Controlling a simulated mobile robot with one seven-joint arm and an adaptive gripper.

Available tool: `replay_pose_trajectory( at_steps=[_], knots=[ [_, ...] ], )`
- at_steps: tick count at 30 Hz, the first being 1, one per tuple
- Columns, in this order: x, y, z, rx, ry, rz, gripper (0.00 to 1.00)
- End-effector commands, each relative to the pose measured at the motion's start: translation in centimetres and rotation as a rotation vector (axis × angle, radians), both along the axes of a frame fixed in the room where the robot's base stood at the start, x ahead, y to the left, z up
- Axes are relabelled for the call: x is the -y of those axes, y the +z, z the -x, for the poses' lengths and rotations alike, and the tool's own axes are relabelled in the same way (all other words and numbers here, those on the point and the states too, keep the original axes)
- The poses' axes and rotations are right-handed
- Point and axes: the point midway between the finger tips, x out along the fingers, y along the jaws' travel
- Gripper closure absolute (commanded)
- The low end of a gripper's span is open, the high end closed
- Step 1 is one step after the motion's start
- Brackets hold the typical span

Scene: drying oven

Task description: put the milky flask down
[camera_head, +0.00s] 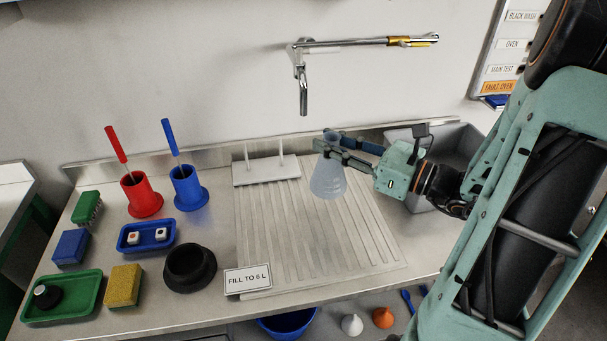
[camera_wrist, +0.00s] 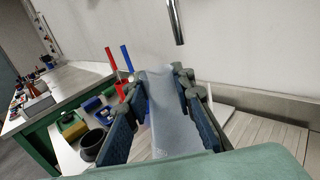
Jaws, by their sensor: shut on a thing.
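The milky flask (camera_head: 328,180) is a translucent conical flask, held upright by its neck. My gripper (camera_head: 331,142) comes in from the right and is shut on the flask's neck. In the wrist view the flask (camera_wrist: 172,115) shows between the two blue-padded fingers.
A metal tap (camera_head: 303,85) hangs from the wall above. A pegged rack (camera_head: 266,171) stands at the board's back. Red (camera_head: 141,194) and blue (camera_head: 187,187) brush holders stand left. The board's front is clear behind a "FILL TO 6 L" sign (camera_head: 248,279).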

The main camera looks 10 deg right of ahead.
Motion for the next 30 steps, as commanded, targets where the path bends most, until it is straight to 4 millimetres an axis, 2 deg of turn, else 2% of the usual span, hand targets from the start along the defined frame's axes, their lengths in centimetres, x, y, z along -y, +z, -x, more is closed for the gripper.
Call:
replay_pose_trajectory(
  at_steps=[6,12,22,27,30],
  knots=[
    [-2.3,-2.6,-5.1,-0.001,0.004,-0.004,0.98],
    [-3.1,-6.1,-7.5,-0.002,0.002,-0.004,0.98],
    [-3.9,-8.6,-9.4,-0.001,0.001,-0.003,0.98],
    [-3.8,-10.9,-9.3,-0.002,-0.001,-0.002,0.98],
    [-3.8,-11.3,-9.3,0.000,-0.001,0.000,0.98]
  ],
)
